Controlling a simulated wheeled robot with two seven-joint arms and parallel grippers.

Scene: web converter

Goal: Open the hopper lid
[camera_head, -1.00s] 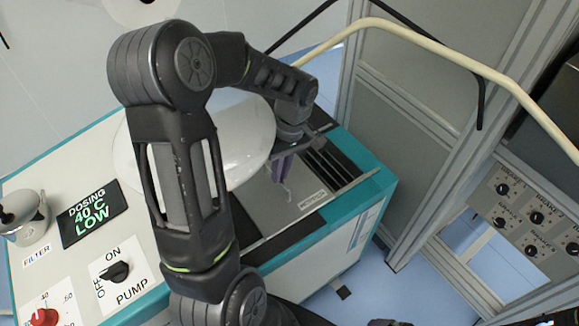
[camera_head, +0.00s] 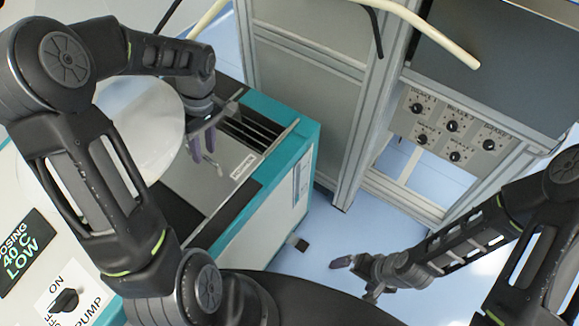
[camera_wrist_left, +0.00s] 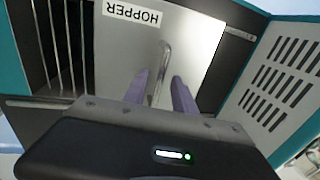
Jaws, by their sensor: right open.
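The hopper lid (camera_head: 222,168) is a grey metal panel with a HOPPER label, lying flat in the machine's top beside dark slats. In the left wrist view the lid (camera_wrist_left: 200,40) has a bent metal rod handle (camera_wrist_left: 164,62) standing from it. My left gripper (camera_head: 205,153) is over the lid. Its two purple fingers (camera_wrist_left: 161,92) are apart, with the handle showing between and just beyond them. Whether they touch it I cannot tell. My right gripper (camera_head: 357,279) is open and empty, low over the floor right of the machine.
A white round vessel (camera_head: 150,125) stands behind my left arm. A grey frame with a knob panel (camera_head: 452,127) stands right. Blue floor (camera_head: 330,235) lies between.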

